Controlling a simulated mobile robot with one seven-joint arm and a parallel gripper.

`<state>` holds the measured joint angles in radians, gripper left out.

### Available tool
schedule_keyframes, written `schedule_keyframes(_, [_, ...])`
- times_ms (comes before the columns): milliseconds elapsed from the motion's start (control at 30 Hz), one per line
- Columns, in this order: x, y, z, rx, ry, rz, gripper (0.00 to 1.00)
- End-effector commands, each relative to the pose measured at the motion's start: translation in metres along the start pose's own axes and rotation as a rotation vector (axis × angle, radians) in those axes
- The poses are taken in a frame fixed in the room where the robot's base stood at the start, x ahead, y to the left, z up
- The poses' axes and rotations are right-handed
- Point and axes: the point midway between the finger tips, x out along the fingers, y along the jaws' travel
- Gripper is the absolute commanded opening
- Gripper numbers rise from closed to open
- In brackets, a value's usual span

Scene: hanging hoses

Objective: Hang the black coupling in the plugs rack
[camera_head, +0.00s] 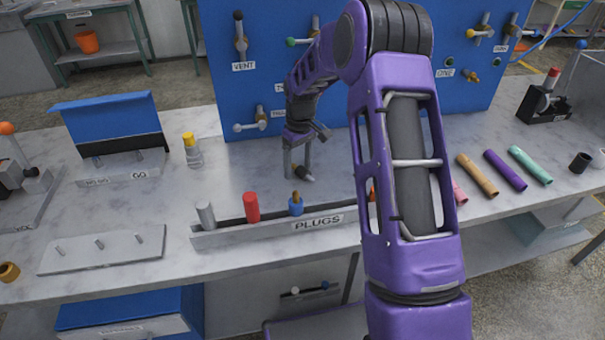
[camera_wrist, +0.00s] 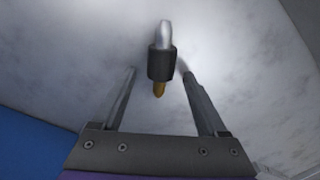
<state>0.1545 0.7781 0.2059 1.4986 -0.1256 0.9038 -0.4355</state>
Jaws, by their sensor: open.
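The black coupling (camera_wrist: 160,64), a dark sleeve with a silver end and a brass tip, shows in the wrist view between the tips of my gripper (camera_wrist: 158,74). My gripper is open, with a gap visible between the coupling and each finger. In the head view the coupling (camera_head: 307,174) is small and dark beside my gripper (camera_head: 298,172), over the grey bench behind the plugs rack. The plugs rack (camera_head: 265,234) is a long grey holder labelled PLUGS. It holds a grey plug (camera_head: 206,214), a red plug (camera_head: 251,207) and a blue plug with brass top (camera_head: 296,206). My arm hides its right part.
A blue panel (camera_head: 226,75) with valves stands behind my gripper. A plate with pegs (camera_head: 100,258) lies left of the rack. Coloured tubes (camera_head: 505,170) lie right of my arm.

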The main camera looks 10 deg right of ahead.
Motion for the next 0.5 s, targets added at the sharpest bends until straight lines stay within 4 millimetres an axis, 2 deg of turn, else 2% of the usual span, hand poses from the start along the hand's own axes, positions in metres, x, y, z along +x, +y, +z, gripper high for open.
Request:
schedule_keyframes(167, [-0.0002, 0.0000, -0.0001, 0.000, 0.000, 0.000, 0.76])
schedule_keyframes(500, [-0.0005, 0.0000, -0.0002, 0.000, 0.000, 0.000, 0.16])
